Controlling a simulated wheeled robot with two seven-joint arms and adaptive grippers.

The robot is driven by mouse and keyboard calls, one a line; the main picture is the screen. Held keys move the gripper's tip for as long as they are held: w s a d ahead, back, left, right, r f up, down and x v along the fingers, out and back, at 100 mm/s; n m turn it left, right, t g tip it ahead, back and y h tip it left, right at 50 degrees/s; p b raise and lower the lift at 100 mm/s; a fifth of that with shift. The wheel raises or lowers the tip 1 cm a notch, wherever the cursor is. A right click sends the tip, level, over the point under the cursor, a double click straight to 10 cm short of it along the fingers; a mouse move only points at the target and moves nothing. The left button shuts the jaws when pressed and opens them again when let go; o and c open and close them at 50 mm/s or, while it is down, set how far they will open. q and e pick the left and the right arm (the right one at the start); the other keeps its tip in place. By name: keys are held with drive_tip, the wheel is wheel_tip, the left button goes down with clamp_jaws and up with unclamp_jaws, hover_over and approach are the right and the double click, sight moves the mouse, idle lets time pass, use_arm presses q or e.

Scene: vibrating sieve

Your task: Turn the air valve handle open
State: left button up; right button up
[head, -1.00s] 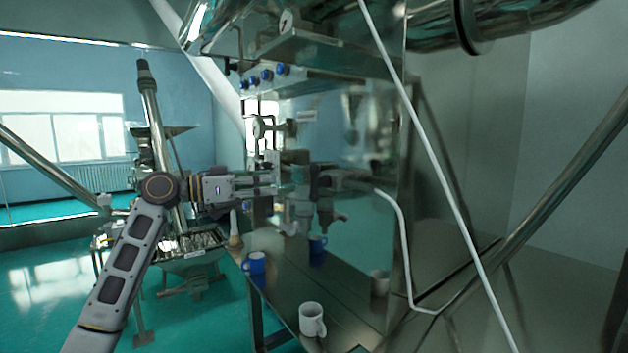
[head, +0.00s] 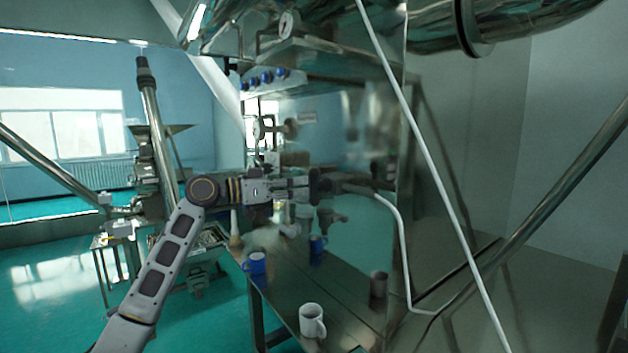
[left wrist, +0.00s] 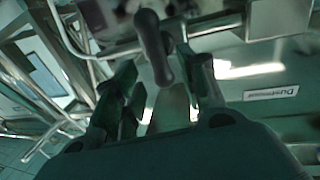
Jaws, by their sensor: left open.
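The air valve handle (left wrist: 153,48) is a dark, rounded lever in the left wrist view. It lies between the two fingers of my left gripper (left wrist: 160,82), which are apart on either side of it. I cannot tell whether either finger touches it. In the head view the dark valve handle (head: 317,184) sits at the end of the piping on the machine's front. My left gripper (head: 298,187) reaches it from the left, with its fingertips right at it. The fingers partly hide the valve body. My right gripper is not in view.
A steel table (head: 345,315) below carries a white mug (head: 312,319) and a blue mug (head: 254,263). A glossy metal panel (head: 350,130) stands behind the valve, with mirrored shapes. A white hose (head: 405,240) runs down at right. A labelled plate (left wrist: 271,93) shows in the left wrist view.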

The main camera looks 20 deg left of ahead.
sight(314, 183)
use_arm(q)
drive_tip(key=shift+p+x, duration=0.75)
drive_tip(key=shift+x, duration=2.1)
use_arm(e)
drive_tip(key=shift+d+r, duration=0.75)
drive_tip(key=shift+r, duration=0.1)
use_arm(q)
drive_tip(key=shift+c, duration=0.4)
clamp_jaws()
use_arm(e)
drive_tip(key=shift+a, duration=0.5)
